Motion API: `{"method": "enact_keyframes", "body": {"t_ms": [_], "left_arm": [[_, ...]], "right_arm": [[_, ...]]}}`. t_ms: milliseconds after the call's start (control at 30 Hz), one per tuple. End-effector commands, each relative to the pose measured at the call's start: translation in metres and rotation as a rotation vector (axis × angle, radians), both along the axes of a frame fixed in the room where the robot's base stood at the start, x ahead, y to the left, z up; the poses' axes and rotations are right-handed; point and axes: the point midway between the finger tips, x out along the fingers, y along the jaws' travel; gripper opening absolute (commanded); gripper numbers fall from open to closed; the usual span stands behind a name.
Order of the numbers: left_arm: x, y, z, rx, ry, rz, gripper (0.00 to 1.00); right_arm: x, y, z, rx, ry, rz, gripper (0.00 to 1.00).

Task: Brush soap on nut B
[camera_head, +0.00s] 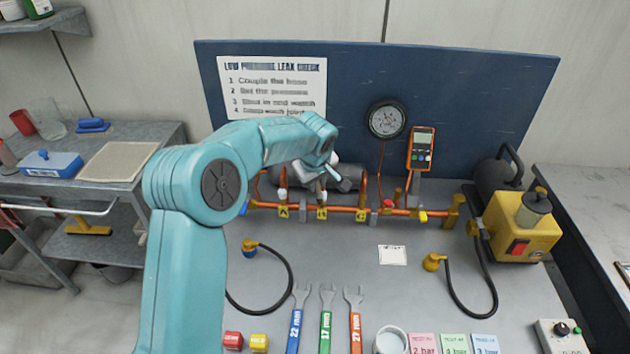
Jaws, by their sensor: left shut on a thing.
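A copper pipe line (300,208) runs across the bench with yellow letter tags below its joints. The middle tag (322,213), whose letter is too small to read surely, marks what looks like nut B (322,197), with a whitish patch there. My left gripper (322,180) is just above this joint, shut on a small slim thing that looks like the brush. The brush is mostly hidden, and I cannot tell whether it touches the nut. A similar whitish patch shows above the left tag (284,212). My right gripper is not in view.
A pressure gauge (386,120) and an orange meter (421,148) stand behind the pipe. A yellow pump (515,225) is at right. Several wrenches (326,318), a white cup (391,341) and coloured cards (454,344) lie in front. Black hoses (290,272) lie on the bench.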

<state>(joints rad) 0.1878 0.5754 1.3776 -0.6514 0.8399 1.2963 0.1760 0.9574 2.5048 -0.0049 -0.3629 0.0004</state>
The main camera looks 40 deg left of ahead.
Motion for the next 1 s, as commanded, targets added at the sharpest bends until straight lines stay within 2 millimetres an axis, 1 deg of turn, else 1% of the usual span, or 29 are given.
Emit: {"method": "enact_keyframes", "body": {"t_ms": [267, 467, 800, 1000], "left_arm": [[-0.001, -0.001, 0.004, 0.002, -0.007, -0.001, 0.00], [-0.014, -0.008, 0.018, 0.002, -0.007, -0.001, 0.00], [-0.036, -0.023, 0.044, 0.000, -0.004, -0.001, 0.00], [-0.042, -0.026, 0.051, 0.000, -0.004, 0.000, 0.00]], "right_arm": [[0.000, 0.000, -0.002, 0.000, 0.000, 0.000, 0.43], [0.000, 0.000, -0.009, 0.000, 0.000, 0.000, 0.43], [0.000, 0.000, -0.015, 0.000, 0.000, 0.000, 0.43], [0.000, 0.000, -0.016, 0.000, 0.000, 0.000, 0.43]]}}
